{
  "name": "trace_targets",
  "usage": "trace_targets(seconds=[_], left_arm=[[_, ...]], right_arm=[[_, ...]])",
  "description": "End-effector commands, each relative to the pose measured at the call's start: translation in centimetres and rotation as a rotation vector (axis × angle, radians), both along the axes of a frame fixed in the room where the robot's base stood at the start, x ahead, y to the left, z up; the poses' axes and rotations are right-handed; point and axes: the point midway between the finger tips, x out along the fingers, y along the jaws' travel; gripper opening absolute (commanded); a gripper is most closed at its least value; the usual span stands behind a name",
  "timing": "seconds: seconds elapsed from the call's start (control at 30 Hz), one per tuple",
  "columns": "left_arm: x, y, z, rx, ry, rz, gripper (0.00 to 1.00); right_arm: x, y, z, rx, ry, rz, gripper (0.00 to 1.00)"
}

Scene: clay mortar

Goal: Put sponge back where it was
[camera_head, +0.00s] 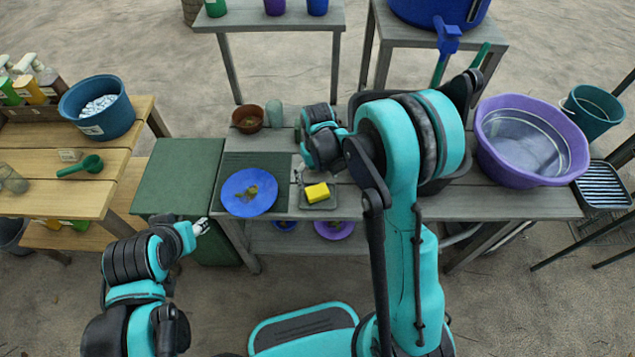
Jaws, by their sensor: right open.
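The yellow sponge (317,192) lies on a small grey tray (331,205) on the grey table, just right of a blue plate (236,205) that holds some greenish-brown scraps. My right gripper (299,173) is open and empty, just above and left of the sponge. It looks apart from the sponge, though its exact height is hard to judge. My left gripper (201,227) is in front of the green cabinet, away from the sponge. Its fingers are too small to read.
A purple basin (530,128) stands on the table's right part. A brown bowl (248,120) and a grey-green cup (274,113) stand behind the plate. The green cabinet (172,172) has a clear top. A wooden table (115,162) holds a blue bucket (104,118) and green scoop (84,168).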

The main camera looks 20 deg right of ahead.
Motion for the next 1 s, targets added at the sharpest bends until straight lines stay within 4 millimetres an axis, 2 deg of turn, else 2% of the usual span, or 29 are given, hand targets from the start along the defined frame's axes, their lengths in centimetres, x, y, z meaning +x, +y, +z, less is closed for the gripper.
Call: trace_targets(seconds=[0.03, 0.1, 0.37, 0.47, 0.6, 0.7, 0.83, 1.0], left_arm=[[0.0, 0.0, 0.7, 0.0, 0.0, 0.0, 0.43], [0.0, 0.0, 1.0, 0.0, 0.0, 0.0, 0.43], [0.0, 0.0, 1.4, 0.0, 0.0, 0.0, 0.43], [0.0, 0.0, 1.3, 0.0, 0.0, 0.0, 0.43], [0.0, 0.0, 1.3, 0.0, 0.0, 0.0, 0.43], [0.0, 0.0, 1.3, 0.0, 0.0, 0.0, 0.43], [0.0, 0.0, 1.3, 0.0, 0.0, 0.0, 0.43], [0.0, 0.0, 1.3, 0.0, 0.0, 0.0, 0.43]], right_arm=[[0.0, 0.0, 1.3, 0.0, 0.0, 0.0, 0.82], [0.0, 0.0, 2.3, 0.0, 0.0, 0.0, 0.82], [-0.4, -0.1, 5.1, 0.001, -0.02, -0.004, 0.82], [-1.5, -0.4, 7.5, 0.004, -0.068, -0.013, 0.82], [-4.2, -1.0, 12.1, 0.01, -0.174, -0.031, 0.82], [-6.5, -1.4, 14.8, 0.015, -0.256, -0.047, 0.82], [-9.7, -1.9, 17.4, 0.021, -0.363, -0.067, 0.82], [-13.6, -2.4, 19.0, 0.028, -0.493, -0.088, 0.82]])
